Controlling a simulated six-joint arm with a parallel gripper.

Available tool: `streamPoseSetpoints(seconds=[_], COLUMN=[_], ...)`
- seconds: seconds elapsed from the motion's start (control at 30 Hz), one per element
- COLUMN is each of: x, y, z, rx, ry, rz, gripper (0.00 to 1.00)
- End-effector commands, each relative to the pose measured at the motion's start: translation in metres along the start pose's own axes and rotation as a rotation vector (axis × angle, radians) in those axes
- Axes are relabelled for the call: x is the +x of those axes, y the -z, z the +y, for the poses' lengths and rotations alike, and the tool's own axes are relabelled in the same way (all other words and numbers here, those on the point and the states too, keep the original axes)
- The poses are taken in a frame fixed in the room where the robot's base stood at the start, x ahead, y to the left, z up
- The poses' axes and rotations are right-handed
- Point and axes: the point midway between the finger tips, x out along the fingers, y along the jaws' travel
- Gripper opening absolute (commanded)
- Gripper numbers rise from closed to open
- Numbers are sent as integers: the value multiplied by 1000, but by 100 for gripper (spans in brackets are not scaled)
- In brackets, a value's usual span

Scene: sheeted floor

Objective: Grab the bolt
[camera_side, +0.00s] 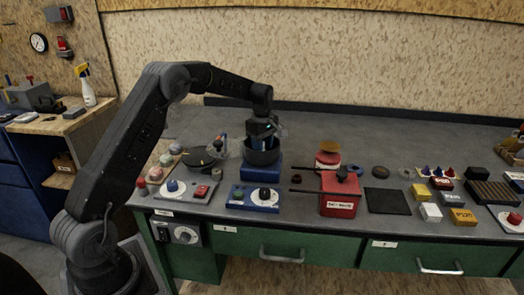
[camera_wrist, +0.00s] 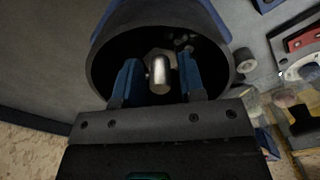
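The bolt (camera_wrist: 159,72) shows in the wrist view as a bright metal shank with a hexagonal head, inside a dark round bowl (camera_wrist: 102,62). My gripper (camera_wrist: 160,68) is open, with its blue fingers reaching into the bowl on either side of the bolt. Gaps show between the bolt and both fingers. In the side view my gripper (camera_side: 262,138) points down into the dark bowl (camera_side: 262,157), which stands on a blue base (camera_side: 261,172). The bowl wall hides the bolt and fingertips there.
A blue box with a dial (camera_side: 252,198) stands in front of the bowl. A red box (camera_side: 340,193) stands to the right, and a dark round plate (camera_side: 203,158) to the left. Small blocks crowd the right end of the bench. The grey bench behind the bowl is mostly clear.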

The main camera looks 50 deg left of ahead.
Motion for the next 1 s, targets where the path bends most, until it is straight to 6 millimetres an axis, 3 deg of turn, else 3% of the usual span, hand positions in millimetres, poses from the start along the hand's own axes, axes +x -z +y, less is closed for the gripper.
streamPoseSetpoints(seconds=[0.37, 0.77, 1.0], x=[0, -4, -29], y=[0, 0, 0], z=[0, 0, 1], rx=[0, 0, 1], ry=[0, -2, -4], rz=[0, 0, 0], gripper=[0, 0, 0])
